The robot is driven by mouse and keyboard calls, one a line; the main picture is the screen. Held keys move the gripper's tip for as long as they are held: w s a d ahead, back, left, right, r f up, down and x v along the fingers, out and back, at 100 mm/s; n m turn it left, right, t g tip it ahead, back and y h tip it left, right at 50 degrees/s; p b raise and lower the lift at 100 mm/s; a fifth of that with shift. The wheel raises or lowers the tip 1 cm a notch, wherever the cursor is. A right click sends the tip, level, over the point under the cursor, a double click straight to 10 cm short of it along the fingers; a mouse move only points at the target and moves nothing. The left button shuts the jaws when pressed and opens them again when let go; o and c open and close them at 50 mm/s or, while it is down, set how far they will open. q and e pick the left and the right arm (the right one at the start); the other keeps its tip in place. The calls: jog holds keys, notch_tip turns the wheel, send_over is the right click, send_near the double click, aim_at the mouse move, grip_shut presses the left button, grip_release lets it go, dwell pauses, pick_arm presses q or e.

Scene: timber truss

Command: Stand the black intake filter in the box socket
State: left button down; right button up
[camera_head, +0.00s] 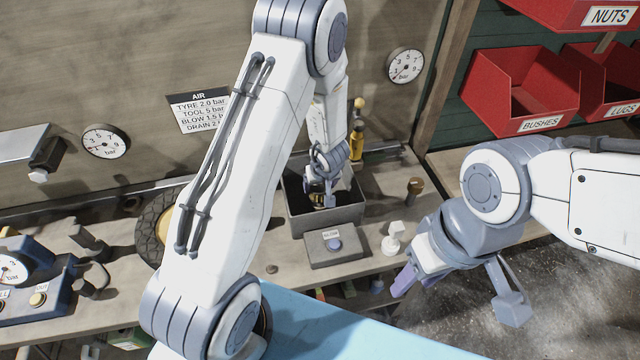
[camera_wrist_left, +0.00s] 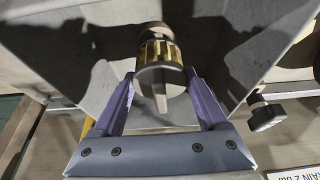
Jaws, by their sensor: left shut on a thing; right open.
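My left gripper (camera_head: 322,190) is down inside a dark grey open bin. In the left wrist view its purple fingers (camera_wrist_left: 160,82) are shut on a brass-and-grey fitting (camera_wrist_left: 160,60) with a ribbed brass ring; the bin walls surround it. I cannot make out a black intake filter for certain. My right gripper (camera_head: 455,295) is open and empty, right of the box, over the bench's front edge.
The grey bin (camera_head: 345,217) stands on the bench. A wheel (camera_head: 157,225) and a blue gauge unit (camera_head: 30,285) are at left. Red bins (camera_head: 520,90) hang at upper right.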

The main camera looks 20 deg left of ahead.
pick_arm(q)
jog(key=shift+f, duration=0.25)
jog(key=shift+f+b, duration=1)
jog(key=shift+b, duration=0.05)
grip_release()
jog(key=shift+r+p, duration=3.05)
jog(key=shift+p, duration=0.5)
